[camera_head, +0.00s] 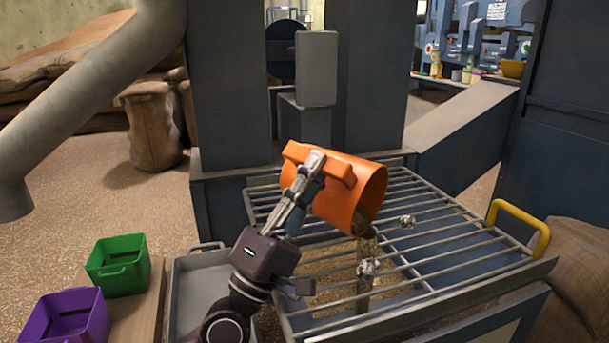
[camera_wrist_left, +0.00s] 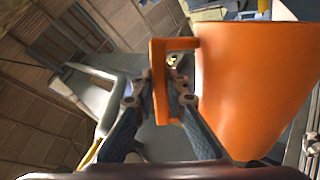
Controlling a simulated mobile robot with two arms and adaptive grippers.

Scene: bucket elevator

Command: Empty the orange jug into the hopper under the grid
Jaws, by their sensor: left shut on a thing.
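The orange jug (camera_head: 345,188) is held above the metal grid (camera_head: 440,256), tipped on its side with its mouth to the lower right. Brown grain runs from its mouth through the grid into the hopper. My left gripper (camera_head: 315,170) is shut on the jug's handle. The left wrist view shows the fingers (camera_wrist_left: 160,95) on both sides of the handle, with the jug body (camera_wrist_left: 250,85) to the right. How much grain is left inside the jug is hidden. My right gripper is not in view.
A grey tray (camera_head: 196,275), a green bin (camera_head: 118,266) and a purple bin (camera_head: 66,318) are at the left. Dark machine columns rise behind.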

